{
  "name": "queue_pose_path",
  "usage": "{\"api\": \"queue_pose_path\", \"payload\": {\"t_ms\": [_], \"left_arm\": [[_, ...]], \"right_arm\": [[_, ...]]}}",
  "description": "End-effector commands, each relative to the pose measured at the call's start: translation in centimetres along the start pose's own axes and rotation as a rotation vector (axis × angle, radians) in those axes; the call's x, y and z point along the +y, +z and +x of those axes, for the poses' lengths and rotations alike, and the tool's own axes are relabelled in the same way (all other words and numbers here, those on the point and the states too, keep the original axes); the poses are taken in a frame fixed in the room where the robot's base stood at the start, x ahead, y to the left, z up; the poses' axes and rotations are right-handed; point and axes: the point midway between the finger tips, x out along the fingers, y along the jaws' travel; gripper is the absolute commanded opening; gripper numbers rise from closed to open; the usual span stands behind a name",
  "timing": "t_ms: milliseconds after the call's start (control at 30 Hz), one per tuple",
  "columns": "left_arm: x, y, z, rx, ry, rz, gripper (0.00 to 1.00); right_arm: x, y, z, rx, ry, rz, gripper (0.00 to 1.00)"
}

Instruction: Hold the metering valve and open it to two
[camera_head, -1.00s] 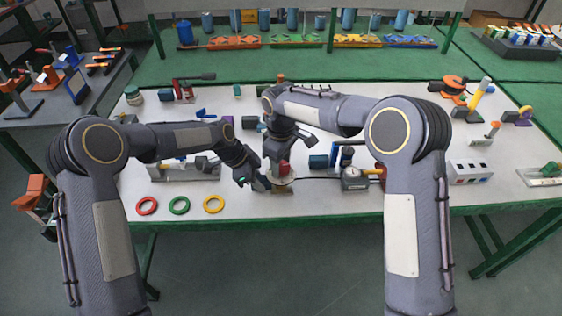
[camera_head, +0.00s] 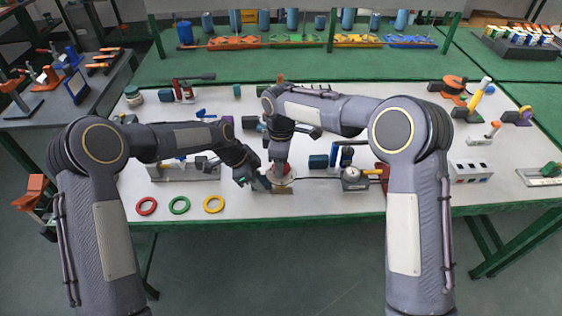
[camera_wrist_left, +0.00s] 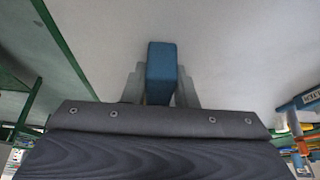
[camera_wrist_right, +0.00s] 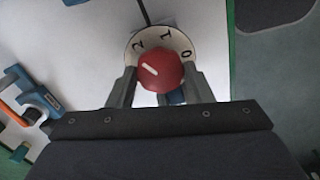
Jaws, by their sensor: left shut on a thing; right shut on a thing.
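The metering valve has a red knob (camera_wrist_right: 162,67) over a pale dial plate (camera_wrist_right: 182,42) marked 0, 1 and 2. The knob's white line points up and left, toward the 2 side, in the right wrist view. My right gripper (camera_head: 281,166) is shut on the red knob from above, its fingers at either side. My left gripper (camera_head: 261,183) is low at the valve's left, shut on a blue block (camera_wrist_left: 160,72), which looks like the valve's body. In the head view, my grippers hide most of the valve.
A dark hose runs from the valve to a gauge unit (camera_head: 352,178) at its right. Red (camera_head: 146,206), green (camera_head: 179,205) and yellow (camera_head: 213,204) rings lie at the left front of the white table. Blue parts stand behind the gauge.

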Motion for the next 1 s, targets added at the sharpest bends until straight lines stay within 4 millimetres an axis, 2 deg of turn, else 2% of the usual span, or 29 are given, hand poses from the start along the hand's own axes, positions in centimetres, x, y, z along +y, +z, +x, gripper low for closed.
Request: {"api": "queue_pose_path", "payload": {"t_ms": [133,167,333,667,867,1000], "left_arm": [[0.0,0.2,0.1,-0.003,0.0,-0.002,0.0],[0.0,0.2,0.1,-0.003,0.0,-0.002,0.0],[0.0,0.2,0.1,-0.003,0.0,-0.002,0.0],[0.0,0.2,0.1,-0.003,0.001,-0.001,0.0],[0.0,0.2,0.1,-0.003,0.001,-0.001,0.0],[0.0,0.2,0.1,-0.003,0.001,-0.001,0.0]], "right_arm": [[0.1,0.0,-0.1,0.0,0.002,0.002,0.24],[0.1,0.0,-0.1,0.0,0.002,0.002,0.48],[0.0,0.0,-0.1,0.0,0.001,0.002,0.69],[0.1,0.0,-0.4,0.001,0.002,0.002,0.69],[0.1,0.0,-3.4,0.003,0.005,0.002,0.69],[0.1,-0.1,-6.6,0.004,0.005,0.003,0.69]]}}
